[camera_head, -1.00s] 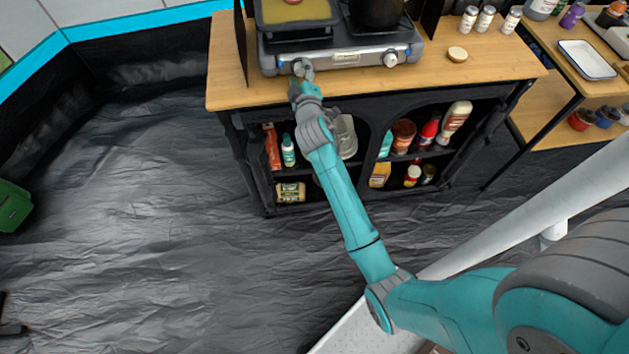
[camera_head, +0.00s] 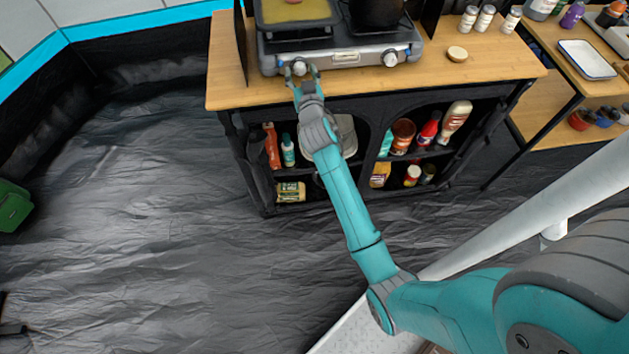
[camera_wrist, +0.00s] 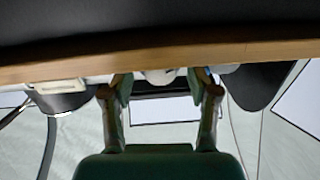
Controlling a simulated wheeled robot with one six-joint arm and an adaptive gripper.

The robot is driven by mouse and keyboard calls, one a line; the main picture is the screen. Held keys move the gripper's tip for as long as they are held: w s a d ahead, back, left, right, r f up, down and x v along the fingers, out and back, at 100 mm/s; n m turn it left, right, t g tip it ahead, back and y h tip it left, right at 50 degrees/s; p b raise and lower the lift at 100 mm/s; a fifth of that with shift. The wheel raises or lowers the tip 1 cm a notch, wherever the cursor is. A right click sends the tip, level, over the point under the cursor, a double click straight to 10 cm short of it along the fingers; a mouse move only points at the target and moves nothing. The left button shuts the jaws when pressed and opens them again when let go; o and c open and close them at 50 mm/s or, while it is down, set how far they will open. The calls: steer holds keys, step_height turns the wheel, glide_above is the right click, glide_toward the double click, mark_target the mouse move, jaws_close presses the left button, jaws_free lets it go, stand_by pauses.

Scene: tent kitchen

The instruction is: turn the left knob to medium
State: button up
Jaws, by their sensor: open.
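The silver two-burner stove (camera_head: 345,47) stands on the wooden counter. Its left knob (camera_head: 299,68) is on the front panel, and its pointer setting cannot be read. My gripper (camera_head: 300,73) is open at the panel, with one finger on each side of the left knob. In the wrist view the pale knob (camera_wrist: 160,77) sits between the two spread fingertips, with a gap visible on both sides. The right knob (camera_head: 390,58) is clear of my gripper.
A pan (camera_head: 298,14) with yellowish contents is on the left burner and a dark pot (camera_head: 377,10) on the right. A round lid (camera_head: 457,54) lies on the counter (camera_head: 490,70). Shelves below hold bottles and jars.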

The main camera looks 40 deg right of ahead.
steer(key=shift+m, duration=0.9)
steer(key=s+a+f+n+y, duration=0.2)
steer(key=s+a+f, duration=0.2)
steer(key=s+a, duration=0.5)
steer(key=s+a+f+n+y, duration=0.2)
steer(key=s+a, duration=0.6)
steer(key=s, duration=0.7)
steer(key=shift+a+f+y, duration=0.35)
steer(key=shift+f+y, duration=0.15)
steer(key=shift+f, duration=0.45)
steer(key=shift+s, duration=0.1)
steer(key=s+a+r+n+y, duration=0.1)
steer(key=s+a+r, duration=0.1)
steer(key=s, duration=0.6)
steer(key=s+a+r+n+y, duration=0.1)
steer(key=s+a+r+n, duration=0.1)
steer(key=s, duration=0.7)
steer(key=s+a+r+n+y, duration=0.1)
steer(key=s+a, duration=0.3)
steer(key=s, duration=0.4)
steer(key=shift+s+a+r+g+y, duration=0.2)
steer(key=shift+a+r+g+y, duration=0.1)
steer(key=shift+r+y, duration=0.3)
